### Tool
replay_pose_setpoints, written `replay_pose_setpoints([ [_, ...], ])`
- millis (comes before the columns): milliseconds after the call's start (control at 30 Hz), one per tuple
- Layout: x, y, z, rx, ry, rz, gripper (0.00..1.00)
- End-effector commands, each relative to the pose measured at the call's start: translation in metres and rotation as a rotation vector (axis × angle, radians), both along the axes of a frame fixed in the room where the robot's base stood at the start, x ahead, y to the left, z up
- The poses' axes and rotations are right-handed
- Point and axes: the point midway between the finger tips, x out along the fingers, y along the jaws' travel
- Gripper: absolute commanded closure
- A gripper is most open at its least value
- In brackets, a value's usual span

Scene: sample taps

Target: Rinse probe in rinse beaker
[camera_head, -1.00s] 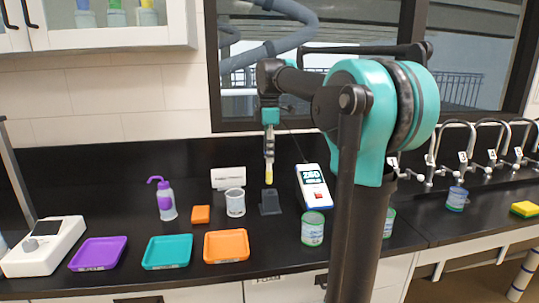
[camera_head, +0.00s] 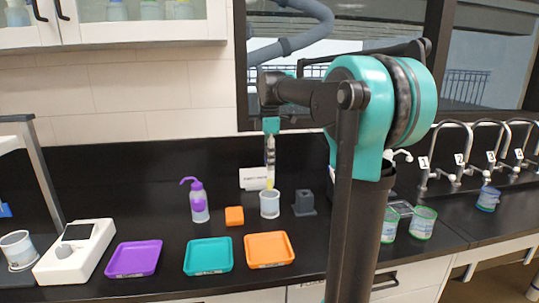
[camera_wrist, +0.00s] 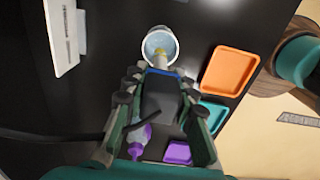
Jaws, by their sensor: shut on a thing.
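My gripper (camera_head: 270,140) points down and is shut on the probe (camera_head: 269,170), a slim upright stick with a yellow tip. The rinse beaker (camera_head: 269,208), a small whitish cup, stands directly below it on the black counter. The tip is at about the beaker's rim in the head view; I cannot tell whether it is inside. In the wrist view the beaker (camera_wrist: 147,39) is just beyond my gripper (camera_wrist: 161,78), and the probe's yellow tip (camera_wrist: 161,56) overlaps its opening. A white card (camera_head: 253,179) stands behind the beaker.
A dark probe stand (camera_head: 304,204) is right of the beaker. An orange block (camera_head: 234,216) and a purple-topped wash bottle (camera_head: 199,203) are left. Purple (camera_head: 133,258), teal (camera_head: 208,256) and orange (camera_head: 269,249) trays lie in front. Green-rimmed cups (camera_head: 422,224) stand right of my arm.

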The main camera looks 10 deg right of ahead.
Motion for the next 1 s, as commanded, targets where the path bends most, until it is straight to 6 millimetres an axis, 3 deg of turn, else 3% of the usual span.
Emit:
replay_pose_setpoints([
  [1000, -0.0002, -0.0001, -0.0104, 0.000, 0.000, 0.000, 0.99],
])
